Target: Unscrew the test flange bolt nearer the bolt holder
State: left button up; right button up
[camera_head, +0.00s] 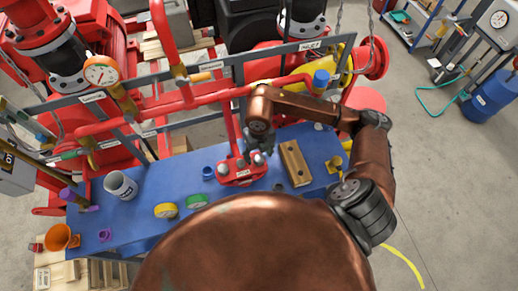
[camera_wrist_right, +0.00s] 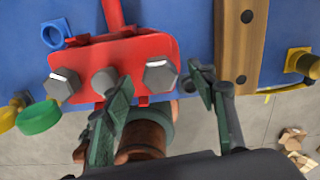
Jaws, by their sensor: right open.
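The red test flange (camera_head: 240,174) lies on the blue bench top, and it fills the upper left of the right wrist view (camera_wrist_right: 110,57). It carries two grey hex bolts, one at left (camera_wrist_right: 64,83) and one at right (camera_wrist_right: 158,74), with a round grey stud (camera_wrist_right: 104,81) between them. The right bolt is nearer the wooden bolt holder (camera_head: 295,163), a block with holes. My right gripper (camera_wrist_right: 160,92) is open, its fingers on either side of the right bolt in the wrist picture. Contact cannot be told. My left gripper is out of view.
Red pipes (camera_head: 185,101) run behind and above the bench (camera_head: 140,226). An orange funnel (camera_head: 58,238) is at far left.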

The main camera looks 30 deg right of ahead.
jog(key=shift+f, duration=1)
jog(key=c, duration=1.3)
jog(key=shift+f+n+b, duration=0.15)
jog(key=shift+n+b, duration=0.6)
jog(key=shift+n, duration=0.05)
jog(key=n+b, duration=0.4)
jog(key=n, duration=0.1)
jog(key=n+b, duration=0.3)
jog(key=n, duration=0.1)
jog(key=n+b, duration=0.3)
jog(key=shift+n, duration=0.4)
jog(key=shift+r+n, duration=0.2)
jog(key=shift+n, duration=0.1)
